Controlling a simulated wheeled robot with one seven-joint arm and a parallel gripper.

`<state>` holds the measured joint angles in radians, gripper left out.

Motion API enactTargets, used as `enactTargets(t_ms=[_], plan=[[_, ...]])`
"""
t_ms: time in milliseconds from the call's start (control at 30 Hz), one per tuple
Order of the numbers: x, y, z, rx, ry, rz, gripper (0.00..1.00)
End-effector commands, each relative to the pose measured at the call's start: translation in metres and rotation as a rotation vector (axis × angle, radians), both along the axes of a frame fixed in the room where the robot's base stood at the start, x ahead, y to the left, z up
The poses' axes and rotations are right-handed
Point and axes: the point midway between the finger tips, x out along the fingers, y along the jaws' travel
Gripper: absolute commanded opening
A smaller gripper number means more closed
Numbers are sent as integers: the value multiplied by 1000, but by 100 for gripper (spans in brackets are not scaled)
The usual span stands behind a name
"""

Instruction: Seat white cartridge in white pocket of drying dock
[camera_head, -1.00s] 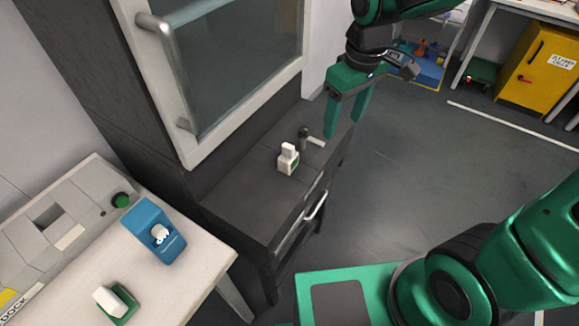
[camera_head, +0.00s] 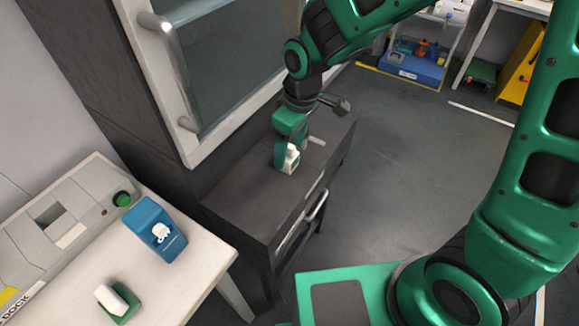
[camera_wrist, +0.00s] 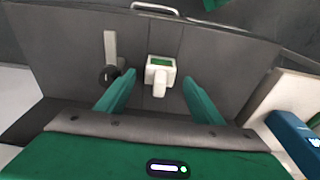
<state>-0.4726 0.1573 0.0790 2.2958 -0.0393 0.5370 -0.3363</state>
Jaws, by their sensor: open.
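A white cartridge (camera_head: 291,160) with a green face and a narrower raised part stands on the dark ledge below the glass-fronted cabinet. It also shows in the wrist view (camera_wrist: 160,72). My gripper (camera_head: 288,149) is open just above and around it. In the wrist view my gripper (camera_wrist: 158,77) has a finger on each side of the cartridge, with a gap on both sides. The grey drying dock (camera_head: 85,192) lies at the left, partly cut off, with a dark recess and a white patch. I cannot tell which part is the white pocket.
A black-and-white handle-like piece (camera_wrist: 110,60) lies beside the cartridge on the ledge. A blue holder (camera_head: 153,230) and a white-and-green block (camera_head: 114,302) sit on the white table (camera_head: 190,280). A cabinet handle (camera_head: 165,45) juts out above the ledge.

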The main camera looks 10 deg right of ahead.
Motion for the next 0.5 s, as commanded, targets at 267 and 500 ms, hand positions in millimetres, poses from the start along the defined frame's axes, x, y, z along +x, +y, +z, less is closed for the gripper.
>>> enactTargets(t_ms=[267, 500], plan=[[1, 1, -32, -1, 2, 0, 61], [2, 1, -33, 0, 0, 0, 61]])
